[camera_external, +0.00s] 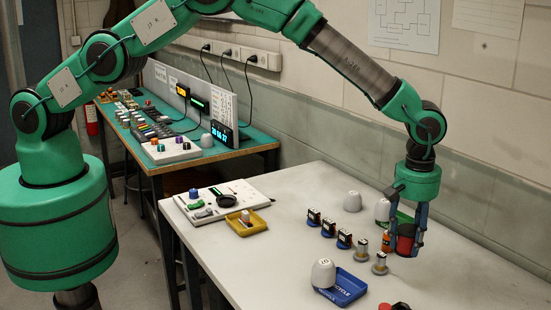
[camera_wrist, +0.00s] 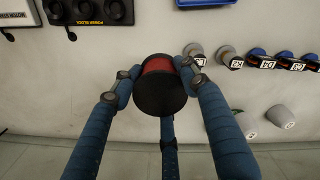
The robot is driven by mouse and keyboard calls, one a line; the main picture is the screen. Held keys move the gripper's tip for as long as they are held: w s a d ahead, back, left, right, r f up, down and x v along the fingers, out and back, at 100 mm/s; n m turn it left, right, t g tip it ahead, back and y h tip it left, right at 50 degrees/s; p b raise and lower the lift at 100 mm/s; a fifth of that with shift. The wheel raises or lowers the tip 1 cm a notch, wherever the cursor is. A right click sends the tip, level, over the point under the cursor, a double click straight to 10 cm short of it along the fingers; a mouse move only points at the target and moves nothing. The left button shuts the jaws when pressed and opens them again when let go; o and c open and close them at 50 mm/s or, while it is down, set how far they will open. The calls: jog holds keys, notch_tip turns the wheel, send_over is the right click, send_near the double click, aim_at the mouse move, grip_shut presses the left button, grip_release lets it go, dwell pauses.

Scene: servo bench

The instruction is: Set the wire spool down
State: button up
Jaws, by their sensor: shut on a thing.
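The wire spool (camera_wrist: 160,86) is a red drum with black round ends. It sits between the blue fingers of my gripper (camera_wrist: 161,72) in the wrist view, and the fingers are closed on its sides. In the external view my gripper (camera_external: 407,234) points down over the right part of the white table, with the red and black spool (camera_external: 404,245) low between its fingers. I cannot tell whether the spool's underside touches the table.
Small silver cylinders (camera_external: 380,265) and several blue-based units (camera_external: 328,228) stand in a row left of my gripper. A blue tray (camera_external: 350,290) lies nearer the front, a white cup-like piece (camera_external: 323,272) at its left. The white table (camera_external: 460,270) is bare to the right.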

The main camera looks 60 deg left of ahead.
jog(key=shift+s+d, duration=0.15)
jog(key=shift+d, duration=0.15)
jog(key=shift+f, duration=0.1)
send_over(401, 286)
jog(key=shift+f, duration=2.8)
jog(key=shift+f, duration=2.1)
jog(key=shift+f, duration=0.15)
jog(key=o, duration=1.3)
